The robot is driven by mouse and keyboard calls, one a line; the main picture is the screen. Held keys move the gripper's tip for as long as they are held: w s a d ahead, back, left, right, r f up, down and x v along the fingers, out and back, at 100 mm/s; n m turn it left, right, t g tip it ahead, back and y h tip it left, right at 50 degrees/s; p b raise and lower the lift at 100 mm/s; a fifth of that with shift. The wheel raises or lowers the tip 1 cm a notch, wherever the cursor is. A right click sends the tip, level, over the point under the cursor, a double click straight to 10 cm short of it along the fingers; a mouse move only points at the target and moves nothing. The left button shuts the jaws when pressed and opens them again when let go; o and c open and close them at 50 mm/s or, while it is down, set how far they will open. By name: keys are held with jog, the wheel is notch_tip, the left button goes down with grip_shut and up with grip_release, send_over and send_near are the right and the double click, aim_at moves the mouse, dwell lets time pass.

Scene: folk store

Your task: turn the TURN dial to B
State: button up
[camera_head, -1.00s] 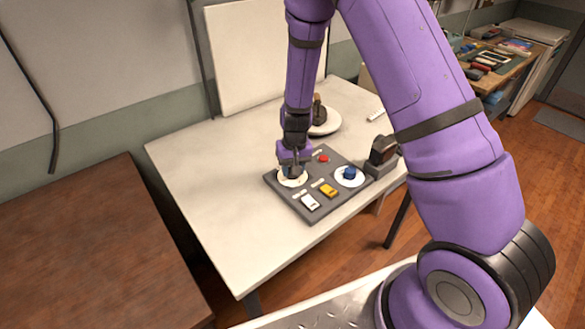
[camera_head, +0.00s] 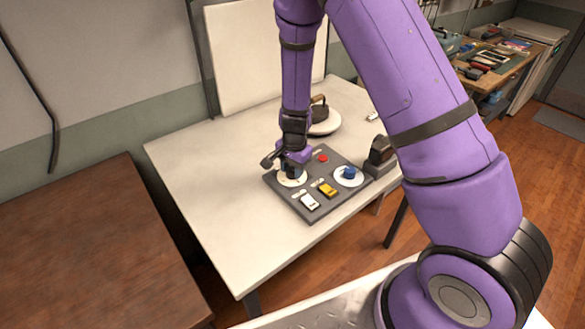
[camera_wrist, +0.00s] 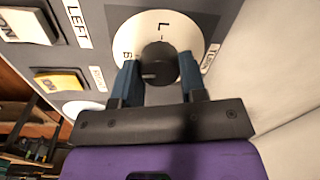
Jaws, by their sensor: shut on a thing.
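The TURN dial is a dark round knob (camera_wrist: 158,62) on a white disc (camera_wrist: 190,25), at the left of the grey panel in the head view (camera_head: 291,181). The TURN label (camera_wrist: 209,58) is beside the disc. An L shows on the disc, and a letter that looks like B lies near the left finger. A small light mark on the knob points toward that finger. My gripper (camera_wrist: 160,77) has its blue fingers on both sides of the knob, shut on it. It reaches the dial from above (camera_head: 291,172). Part of the disc is hidden by the fingers.
The grey panel (camera_head: 318,205) also holds a red button (camera_head: 323,158), a blue knob (camera_head: 349,172), a yellow switch (camera_head: 328,190) and a white switch (camera_head: 310,202). A dark object (camera_head: 380,153) stands at its right. The table's left is clear.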

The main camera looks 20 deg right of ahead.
jog(key=shift+m, duration=0.6)
jog(key=o, duration=0.9)
jog(key=r, duration=1.1)
jog(key=shift+s+d, duration=0.15)
jog(key=shift+s, duration=0.1)
